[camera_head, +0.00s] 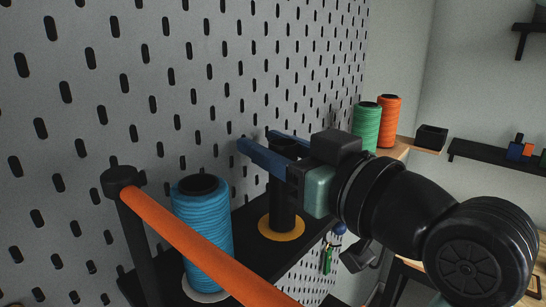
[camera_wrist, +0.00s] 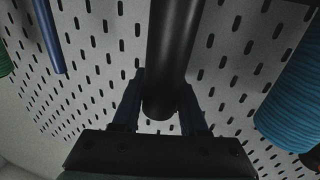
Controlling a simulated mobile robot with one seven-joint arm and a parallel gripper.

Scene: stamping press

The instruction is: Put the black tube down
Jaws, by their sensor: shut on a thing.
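The black tube (camera_head: 284,208) is upright between the blue fingers of my gripper (camera_head: 262,146), which are shut on it near its upper part. Its lower end appears over a yellow-orange disc (camera_head: 299,232) on the black shelf (camera_head: 252,258). I cannot tell whether the tube touches the disc or hangs just above it. In the wrist view the black tube (camera_wrist: 174,50) runs between the fingers of my gripper (camera_wrist: 162,88), with one rounded end close to the palm. The fingers partly hide the tube's top in the head view.
A blue thread spool (camera_head: 203,235) stands on a pale disc left of the tube. An orange rail (camera_head: 190,240) runs along the shelf's front. A grey pegboard (camera_head: 150,90) rises close behind. Green (camera_head: 367,128) and orange (camera_head: 388,120) spools stand farther right.

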